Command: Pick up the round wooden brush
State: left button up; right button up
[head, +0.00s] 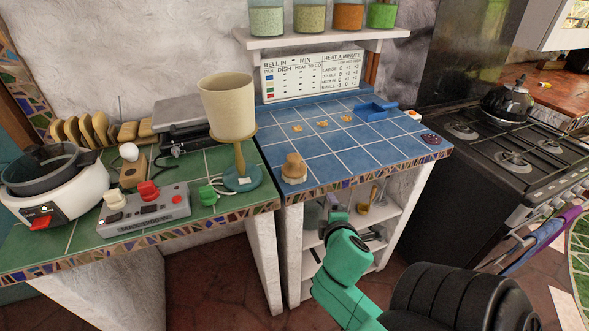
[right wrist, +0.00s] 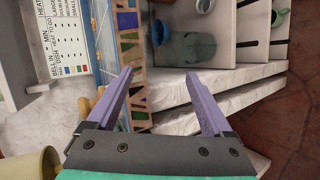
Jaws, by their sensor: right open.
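The round wooden brush (head: 293,167) stands on the blue tiled counter (head: 375,155), near its front left corner. It has a tan wooden top and pale bristles below. In the right wrist view a tan part of it (right wrist: 88,103) shows at the left, partly hidden behind one finger. My right gripper (right wrist: 160,75) is open with nothing between its fingers. In the head view my right gripper (head: 335,203) is in front of the counter's mosaic edge, to the right of the brush and lower than it. My left gripper is out of view.
A beige lampshade-like cup on a stand (head: 227,105) is left of the brush on the green counter (head: 225,160). A control box (head: 145,210) and a white cooker (head: 55,190) are further left. Open shelves (head: 385,215) with jars lie below the blue counter. A stove (head: 500,150) is at right.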

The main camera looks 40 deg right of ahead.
notch_tip(320, 180, up, 5)
jog(key=w+d+n+t+h, duration=0.1)
jog(key=n+t+h, duration=0.15)
jog(key=n, duration=0.25)
jog(key=n+t+y+p, duration=0.3)
jog(key=n+t+y, duration=0.2)
jog(key=n, duration=1.3)
send_near(291, 153)
jog(key=w, duration=0.1)
jog(key=shift+m, duration=0.3)
jog(key=x, duration=0.3)
jog(key=p+x, duration=0.1)
jog(key=x, duration=0.3)
jog(key=p+x, duration=0.1)
jog(key=x, duration=0.2)
jog(key=shift+w+d+f, duration=0.1)
jog(key=shift+d+f, duration=0.05)
jog(key=shift+d, duration=0.2)
jog(key=shift+w+f, duration=0.15)
jog(key=shift+w, duration=0.05)
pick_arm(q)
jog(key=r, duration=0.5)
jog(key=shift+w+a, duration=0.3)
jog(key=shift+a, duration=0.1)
pick_arm(e)
jog(key=shift+s, duration=0.1)
grip_shut()
